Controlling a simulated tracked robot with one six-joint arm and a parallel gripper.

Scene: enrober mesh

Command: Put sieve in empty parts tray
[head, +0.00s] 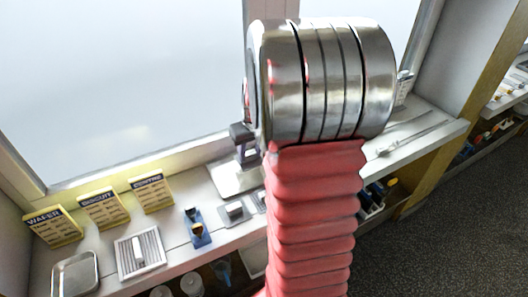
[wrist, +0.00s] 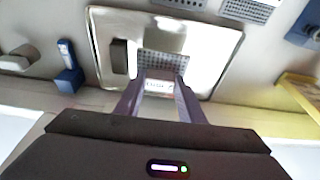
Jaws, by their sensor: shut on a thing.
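My gripper (wrist: 160,88) is shut on the sieve (wrist: 165,66), a small grey mesh plate with a pale lettered label at its near edge. In the wrist view the sieve is over a shiny metal tray (wrist: 215,60); I cannot tell whether it touches the tray. A dark block (wrist: 119,56) shows beside the sieve, within the tray's outline. In the head view the gripper (head: 246,152) is partly hidden by my arm, above a pale metal tray (head: 228,186). The sieve cannot be made out there. Another empty metal tray (head: 75,276) lies at the lower left.
Three yellow-edged cards, marked WAFER (head: 53,226), BISCUIT (head: 104,208) and CENTRE (head: 152,191), stand along the window. A ribbed plate (head: 140,254), a blue holder (head: 197,228) and a small mesh piece (head: 235,212) occupy the shelf. Lower shelves hold more items.

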